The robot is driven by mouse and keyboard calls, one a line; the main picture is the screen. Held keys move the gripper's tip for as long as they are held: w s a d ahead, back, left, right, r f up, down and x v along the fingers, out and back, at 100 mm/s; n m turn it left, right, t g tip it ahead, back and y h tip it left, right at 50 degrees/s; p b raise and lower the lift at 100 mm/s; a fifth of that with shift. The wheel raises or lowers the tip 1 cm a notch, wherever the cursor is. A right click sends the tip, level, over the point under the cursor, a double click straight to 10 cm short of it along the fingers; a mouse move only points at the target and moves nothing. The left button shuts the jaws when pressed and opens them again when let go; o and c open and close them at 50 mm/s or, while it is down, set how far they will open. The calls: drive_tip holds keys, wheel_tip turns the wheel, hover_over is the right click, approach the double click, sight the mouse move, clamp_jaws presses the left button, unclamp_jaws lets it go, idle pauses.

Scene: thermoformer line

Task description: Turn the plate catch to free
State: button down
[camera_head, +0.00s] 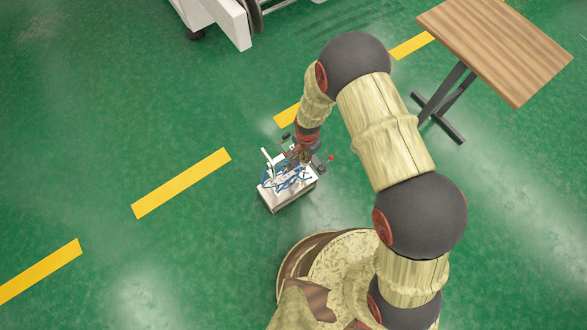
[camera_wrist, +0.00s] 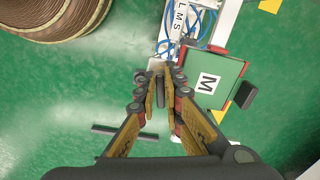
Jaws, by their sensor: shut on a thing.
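My gripper (camera_wrist: 161,78) points down at a small white unit (camera_head: 288,190) with blue tubes on top. Its fingers are closed around a small grey piece, which looks like the plate catch (camera_wrist: 156,65); the fingers hide most of it. To the right of the fingers in the wrist view is a green plate (camera_wrist: 228,72) with a white label marked M and red edge pieces. Whether the catch stands at free cannot be told. In the head view my gripper (camera_head: 303,154) is over the unit's far end, and the catch cannot be made out.
Blue tubes (camera_wrist: 170,28) run by a strip lettered L M S, just beyond the fingertips. A red-knobbed lever (camera_head: 331,157) sticks out at the unit's right. A wooden-topped table (camera_head: 495,45) stands at the upper right. Green floor to the left is clear.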

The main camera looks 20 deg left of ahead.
drive_tip(key=shift+m, duration=1.1)
drive_tip(key=c, duration=1.9)
unclamp_jaws()
drive_tip(key=shift+o, duration=0.3)
wheel_tip(320, 180, up, 12)
